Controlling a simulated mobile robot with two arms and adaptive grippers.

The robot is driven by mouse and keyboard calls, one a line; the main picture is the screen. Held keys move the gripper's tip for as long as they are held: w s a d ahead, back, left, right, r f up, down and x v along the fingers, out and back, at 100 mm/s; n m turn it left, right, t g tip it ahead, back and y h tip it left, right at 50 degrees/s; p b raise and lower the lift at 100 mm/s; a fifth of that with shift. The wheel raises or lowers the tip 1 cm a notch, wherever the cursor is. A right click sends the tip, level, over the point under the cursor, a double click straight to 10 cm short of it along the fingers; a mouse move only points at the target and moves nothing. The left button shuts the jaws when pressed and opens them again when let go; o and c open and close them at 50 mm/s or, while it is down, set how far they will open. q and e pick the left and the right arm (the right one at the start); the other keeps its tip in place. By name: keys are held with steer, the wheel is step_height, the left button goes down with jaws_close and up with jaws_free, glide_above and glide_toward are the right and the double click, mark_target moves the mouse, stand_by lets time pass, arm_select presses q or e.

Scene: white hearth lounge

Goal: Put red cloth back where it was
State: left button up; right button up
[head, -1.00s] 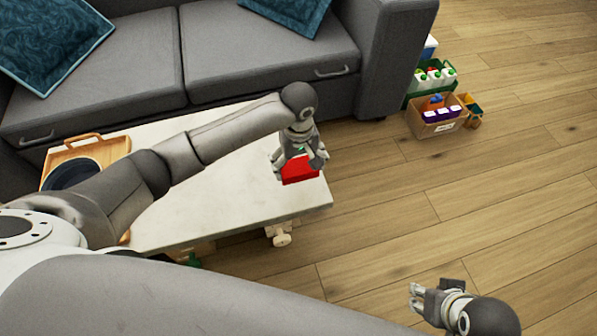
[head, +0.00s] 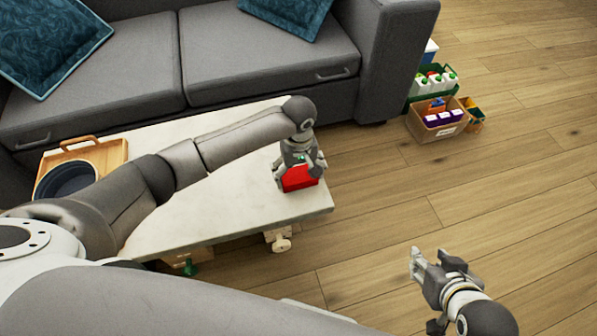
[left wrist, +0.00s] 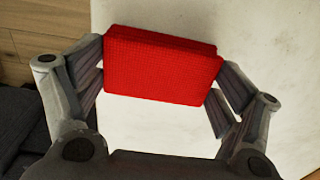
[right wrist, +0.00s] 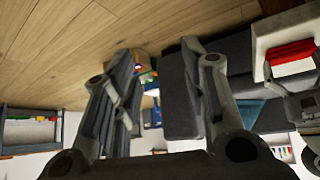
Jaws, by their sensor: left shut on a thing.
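The red cloth (head: 299,178) is a folded block at the right end of the white table (head: 225,205). My left gripper (head: 298,172) is over it, pointing down. In the left wrist view the cloth (left wrist: 160,66) spans between the two fingers of my left gripper (left wrist: 161,88), which are shut on its sides. Whether the cloth touches the tabletop cannot be told for sure. My right gripper (head: 428,262) is over the floor to the right of the table. In the right wrist view its fingers (right wrist: 165,62) are apart with nothing between them.
A wooden tray (head: 108,155) with a dark round pan (head: 68,180) is at the table's left end. A grey sofa (head: 255,70) stands behind. A cardboard box (head: 437,128) and a green crate (head: 420,86) sit on the floor right. The table's middle is clear.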

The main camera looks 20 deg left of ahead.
mark_target(298, 174)
steer(key=shift+s, duration=0.1)
arm_select(q)
steer(key=shift+f, duration=0.1)
steer(key=o, duration=0.8)
steer(key=shift+c, duration=0.2)
arm_select(e)
steer(key=shift+s+d+f, duration=0.1)
steer(key=shift+s, duration=0.1)
arm_select(q)
steer(key=shift+r, duration=0.25)
step_height(298, 174, up, 3)
steer(key=shift+r+p, duration=0.15)
steer(key=shift+p, duration=0.55)
step_height(298, 174, up, 8)
steer(key=p, duration=0.2)
steer(key=shift+r+p, duration=0.25)
steer(key=shift+p, duration=0.05)
arm_select(e)
steer(key=s+d+f+g+h, duration=0.1)
steer(key=s+d+f+g, duration=0.1)
steer(key=s+g, duration=0.2)
steer(key=shift+s, duration=1)
